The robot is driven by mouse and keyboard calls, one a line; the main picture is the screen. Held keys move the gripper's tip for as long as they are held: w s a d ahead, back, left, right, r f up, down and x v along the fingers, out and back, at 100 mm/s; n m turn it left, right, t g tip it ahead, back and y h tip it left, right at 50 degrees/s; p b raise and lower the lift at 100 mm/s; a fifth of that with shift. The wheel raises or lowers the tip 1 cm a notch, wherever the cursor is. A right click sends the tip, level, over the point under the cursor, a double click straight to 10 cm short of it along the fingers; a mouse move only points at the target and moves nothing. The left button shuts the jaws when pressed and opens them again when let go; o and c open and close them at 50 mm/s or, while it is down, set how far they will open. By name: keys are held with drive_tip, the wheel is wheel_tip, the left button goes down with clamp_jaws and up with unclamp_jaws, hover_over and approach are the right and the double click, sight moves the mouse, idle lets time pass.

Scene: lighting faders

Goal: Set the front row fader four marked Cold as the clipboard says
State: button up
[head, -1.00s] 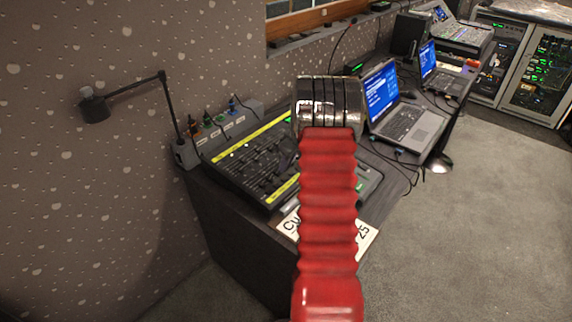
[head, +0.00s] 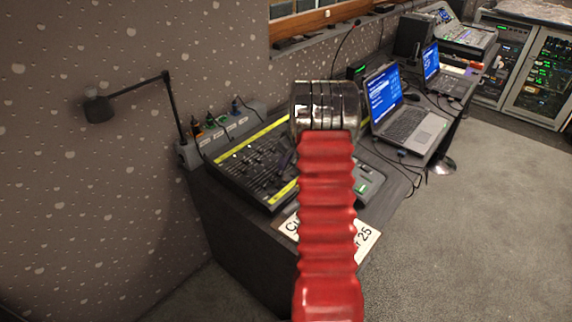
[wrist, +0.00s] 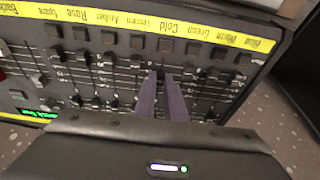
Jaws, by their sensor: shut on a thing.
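The Cold label (wrist: 183,28) is on the yellow strip of the fader desk in the wrist view, upside down. My gripper (wrist: 161,75) is below it, its two dark fingers close together at the fader row, shut on the Cold fader. The fader's cap is mostly hidden between the fingertips. In the head view the fader desk (head: 236,165) is partly covered by my red arm. The white clipboard sheet (head: 367,237) lies at the desk's front edge. My arm hides its middle; "CU" and "25" show at its ends.
Other faders (wrist: 104,58) stand close on both sides of my fingers. A bent desk lamp (head: 98,108) is at the left wall. Laptops (head: 408,122) are to the right of the desk. Open carpet is at the right.

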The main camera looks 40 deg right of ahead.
drive_tip(key=shift+w+a+r, duration=0.1)
drive_tip(key=shift+w, duration=0.9)
drive_tip(key=shift+w+a+r, duration=0.1)
drive_tip(key=shift+w, duration=0.85)
drive_tip(key=o, duration=0.5)
drive_tip(key=shift+c, duration=0.2)
drive_tip(key=shift+r, duration=1.2)
drive_tip(key=shift+s+r, duration=0.1)
drive_tip(key=shift+r, duration=0.05)
drive_tip(key=v, duration=1.3)
drive_tip(key=shift+r, duration=0.2)
drive_tip(key=shift+s+m, duration=0.1)
drive_tip(key=shift+m, duration=0.2)
